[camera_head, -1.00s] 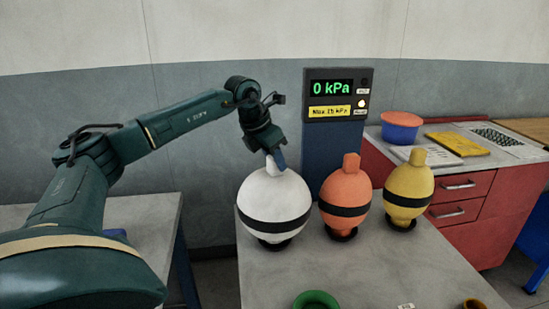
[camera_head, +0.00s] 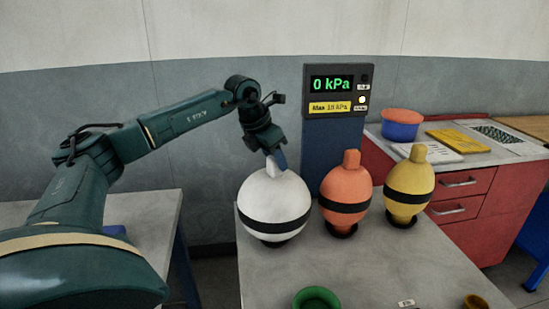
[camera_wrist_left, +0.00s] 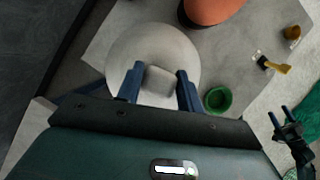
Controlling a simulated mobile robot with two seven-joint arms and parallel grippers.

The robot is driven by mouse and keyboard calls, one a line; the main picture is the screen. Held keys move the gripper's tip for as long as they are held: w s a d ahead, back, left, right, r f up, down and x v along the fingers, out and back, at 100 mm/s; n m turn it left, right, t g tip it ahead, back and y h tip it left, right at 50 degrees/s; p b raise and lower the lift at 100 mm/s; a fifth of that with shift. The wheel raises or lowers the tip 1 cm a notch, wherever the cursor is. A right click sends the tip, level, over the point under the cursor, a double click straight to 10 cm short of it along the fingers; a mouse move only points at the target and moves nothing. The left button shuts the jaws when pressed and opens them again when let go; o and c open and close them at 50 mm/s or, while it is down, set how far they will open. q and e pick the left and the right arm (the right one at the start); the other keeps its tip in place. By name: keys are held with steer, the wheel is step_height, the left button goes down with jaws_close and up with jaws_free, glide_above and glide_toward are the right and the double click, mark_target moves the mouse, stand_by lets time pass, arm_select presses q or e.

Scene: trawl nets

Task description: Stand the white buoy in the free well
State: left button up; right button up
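The white buoy (camera_head: 275,208) has a black band and a pale top tab and stands upright on a dark base at the table's left back. My left gripper (camera_head: 276,160) is over its top, pointing down. In the left wrist view the left gripper's fingers (camera_wrist_left: 160,82) stand on either side of the buoy's tab, apparently with small gaps. A green round cup or ring (camera_head: 316,299), hollow inside, is at the table's front; whether it is the free well I cannot tell. My right gripper (camera_wrist_left: 279,113) shows at the right of the left wrist view, fingers apart and empty.
An orange buoy (camera_head: 345,190) and a yellow buoy (camera_head: 408,186) stand in dark rings right of the white one. A gauge post (camera_head: 337,106) behind reads 0 kPa. A small brown cup (camera_head: 475,302) is at the front right. The table's middle is mostly clear.

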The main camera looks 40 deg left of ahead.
arm_select(q)
steer(key=o, duration=0.3)
steer(key=shift+o, duration=0.2)
steer(key=shift+f, duration=0.2)
steer(key=shift+s+r, duration=0.1)
steer(key=shift+r, duration=0.2)
steer(key=v, duration=1.3)
arm_select(e)
steer(key=shift+a+r, duration=0.1)
steer(key=shift+r, duration=0.1)
arm_select(q)
steer(key=shift+f, duration=0.1)
